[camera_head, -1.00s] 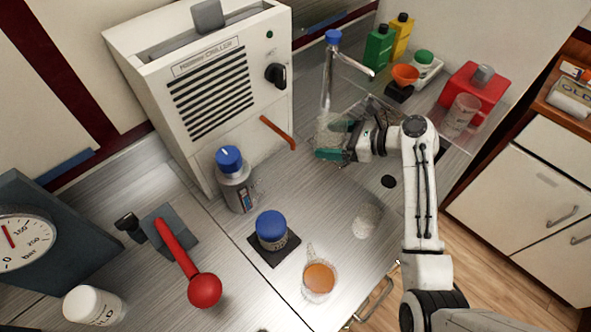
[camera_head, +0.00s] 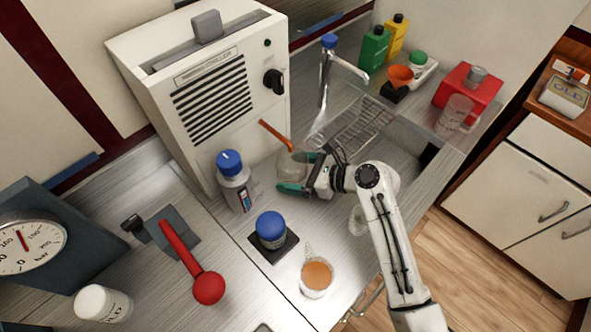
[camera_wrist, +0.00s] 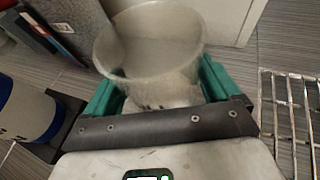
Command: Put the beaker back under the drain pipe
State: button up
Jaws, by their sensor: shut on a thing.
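The clear beaker (camera_head: 288,168) is held upright in my gripper (camera_head: 298,174), in front of the white chiller. The wrist view shows the beaker (camera_wrist: 150,45) between the two green fingers of my gripper (camera_wrist: 157,88); its inside looks empty. The copper-orange drain pipe (camera_head: 275,134) slopes down from the chiller front (camera_head: 210,100). Its lower end is at the beaker's rim in the head view; I cannot tell whether it is exactly over the opening or touching. The beaker's base is close to the counter; contact is unclear.
A grey bottle with a blue cap (camera_head: 235,183) stands left of the beaker. A blue-lidded jar (camera_head: 271,230) and a cup of orange liquid (camera_head: 316,276) are nearer the front. The sink's wire rack (camera_head: 352,125) and tap (camera_head: 328,75) lie behind right.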

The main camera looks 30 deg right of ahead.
jog(key=o, duration=1)
jog(key=b+v, duration=0.1)
jog(key=v, duration=1.1)
